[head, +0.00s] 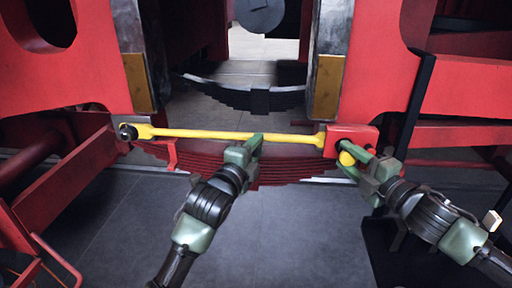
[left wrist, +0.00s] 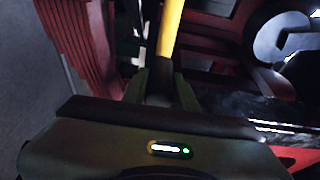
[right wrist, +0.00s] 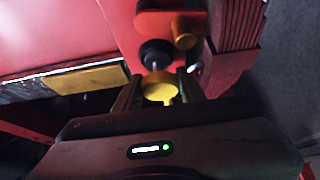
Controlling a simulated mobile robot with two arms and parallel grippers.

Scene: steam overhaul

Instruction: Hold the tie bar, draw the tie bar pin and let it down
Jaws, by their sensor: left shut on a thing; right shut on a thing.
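The yellow tie bar (head: 200,134) spans level between the two red frame sides, its left eye around a dark round pin and its right end at a red bracket (head: 352,137). My left gripper (head: 255,143) is shut on the bar right of its middle; the bar (left wrist: 171,30) also runs up from between its fingers in the left wrist view. My right gripper (head: 352,163) is shut on the yellow head of the tie bar pin (head: 346,158), beside the bracket. In the right wrist view a short grey shank joins the pin head (right wrist: 160,86) to a dark round collar (right wrist: 155,54).
A dark red leaf spring (head: 215,164) lies just below and behind the bar. Another dark spring (head: 240,96) hangs further back. Red frame plates (head: 385,70) stand at both sides. A yellow cylinder (right wrist: 185,32) sticks out near the collar.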

